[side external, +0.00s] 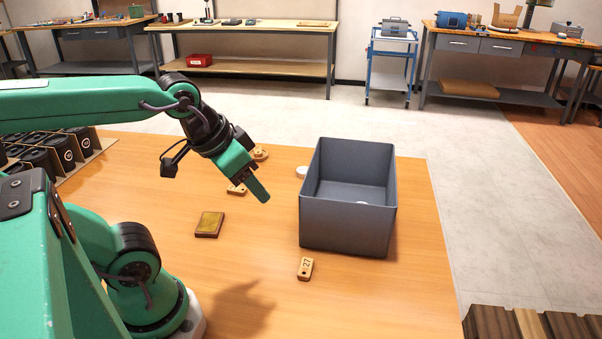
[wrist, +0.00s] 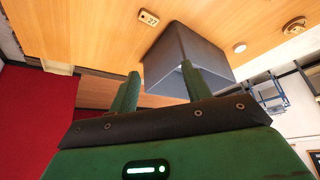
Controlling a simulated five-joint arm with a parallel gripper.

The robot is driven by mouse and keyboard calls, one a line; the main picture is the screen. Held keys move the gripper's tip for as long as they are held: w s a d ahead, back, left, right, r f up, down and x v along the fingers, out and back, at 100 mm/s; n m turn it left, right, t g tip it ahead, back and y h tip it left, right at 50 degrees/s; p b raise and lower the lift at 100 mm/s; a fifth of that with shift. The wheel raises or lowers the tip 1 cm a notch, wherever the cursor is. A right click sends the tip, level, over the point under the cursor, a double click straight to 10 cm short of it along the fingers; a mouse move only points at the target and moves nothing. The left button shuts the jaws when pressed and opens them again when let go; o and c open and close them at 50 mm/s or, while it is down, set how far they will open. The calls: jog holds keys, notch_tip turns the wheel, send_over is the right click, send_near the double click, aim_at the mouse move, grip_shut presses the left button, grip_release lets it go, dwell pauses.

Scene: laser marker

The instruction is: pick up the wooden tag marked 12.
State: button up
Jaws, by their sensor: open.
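I can read no tag as 12 in these frames. A wooden tag (side external: 236,189) lies on the table partly behind my gripper, and its marking is too small to read. Another wooden tag (side external: 305,268) in front of the grey bin reads 27. It also shows at the top of the wrist view (wrist: 148,17). My gripper (side external: 262,194) is above the table, left of the bin. In the wrist view its two green fingers (wrist: 160,71) are apart with nothing held between them.
The open grey bin (side external: 345,226) stands at the table's right side. A round wooden piece (side external: 260,153) and a white disc (side external: 301,172) lie behind. A brown and yellow block (side external: 209,225) lies left of the bin. The front table area is mostly clear.

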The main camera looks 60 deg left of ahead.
jog(key=shift+o, duration=0.5)
jog(key=n+g, duration=0.6)
jog(key=n, duration=2)
send_over(239, 189)
notch_tip(239, 189, down, 16)
jog(key=shift+w+d+f, duration=0.1)
jog(key=shift+w, duration=0.05)
jog(key=shift+a+f, duration=0.25)
jog(key=shift+a, duration=0.05)
jog(key=shift+d+f, duration=0.1)
jog(key=shift+f, duration=3.8)
